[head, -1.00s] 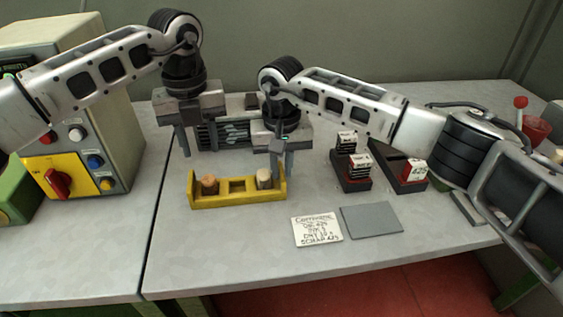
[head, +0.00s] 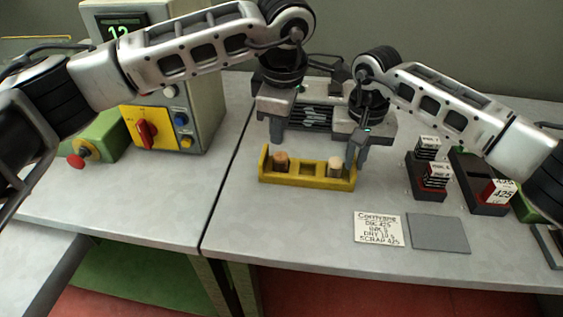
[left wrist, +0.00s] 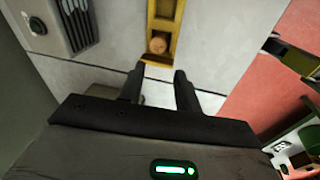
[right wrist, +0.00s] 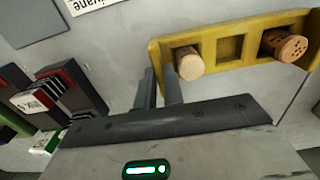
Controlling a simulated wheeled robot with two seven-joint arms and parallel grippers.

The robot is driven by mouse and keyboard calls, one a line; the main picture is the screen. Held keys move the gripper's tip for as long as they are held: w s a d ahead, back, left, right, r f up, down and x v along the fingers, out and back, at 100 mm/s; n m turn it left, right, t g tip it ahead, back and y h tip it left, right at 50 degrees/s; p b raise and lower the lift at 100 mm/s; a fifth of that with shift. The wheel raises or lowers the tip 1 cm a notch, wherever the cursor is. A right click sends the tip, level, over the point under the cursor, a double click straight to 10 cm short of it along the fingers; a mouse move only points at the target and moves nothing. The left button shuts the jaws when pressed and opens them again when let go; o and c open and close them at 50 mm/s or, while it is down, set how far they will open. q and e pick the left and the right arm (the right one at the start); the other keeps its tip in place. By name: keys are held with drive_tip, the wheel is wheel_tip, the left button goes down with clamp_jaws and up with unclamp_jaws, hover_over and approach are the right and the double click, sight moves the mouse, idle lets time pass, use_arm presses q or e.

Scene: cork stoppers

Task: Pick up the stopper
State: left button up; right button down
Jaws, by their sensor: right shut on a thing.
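The yellow rack (head: 306,179) stands on the grey bench. A brown cork stopper (head: 281,160) sits in its left pocket and a pale stopper (head: 334,167) in its right pocket; the middle pocket is empty. My right gripper (head: 356,155) is at the rack's right end. In the right wrist view its fingers (right wrist: 160,80) are close together at the rack's end wall, beside the pale stopper (right wrist: 188,63), and seem shut on that wall.
A written card (head: 378,229) and a grey plate (head: 438,233) lie in front of the rack. Dark holders with labelled blocks (head: 430,175) stand to the right. A control box (head: 165,115) with knobs stands left. The bench front is mostly clear.

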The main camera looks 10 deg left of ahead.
sight(281, 156)
use_arm(q)
drive_tip(key=f+m, duration=0.3)
drive_tip(key=m, duration=0.2)
drive_tip(key=w+f+m+t, duration=0.1)
drive_tip(key=f+m, duration=0.2)
drive_tip(key=m, duration=0.2)
drive_tip(key=w+f+m+t, duration=0.1)
drive_tip(key=f+m, duration=0.2)
drive_tip(key=m, duration=0.2)
drive_tip(key=shift+w+a+f, duration=0.1)
drive_tip(key=shift+f, duration=0.3)
drive_tip(key=c, duration=0.6)
